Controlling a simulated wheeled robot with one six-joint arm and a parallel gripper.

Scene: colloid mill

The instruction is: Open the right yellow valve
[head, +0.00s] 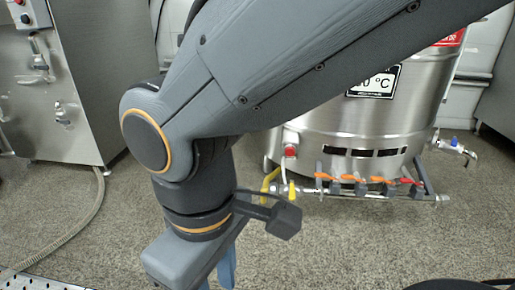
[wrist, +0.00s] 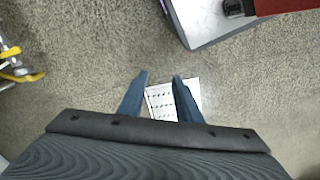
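Two yellow valve handles show in the head view on the low pipe in front of the steel tank. The left yellow valve (head: 270,179) stands slanted, and the right yellow valve (head: 292,190) is beside it, upright and partly close behind my wrist part. In the wrist view, yellow handles (wrist: 10,53) on metal fittings show at the left edge; which is which I cannot tell. My gripper (wrist: 158,78) is open, with its two blue fingers apart and nothing between them. In the head view its fingers (head: 226,270) are low, left of and apart from the valves, partly hidden by my arm.
The steel tank (head: 345,145) stands behind a pipe with several orange-handled valves (head: 360,184). A blue-handled tap (head: 455,143) sticks out at right. A steel cabinet (head: 85,90) and a hose (head: 75,235) are at left.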

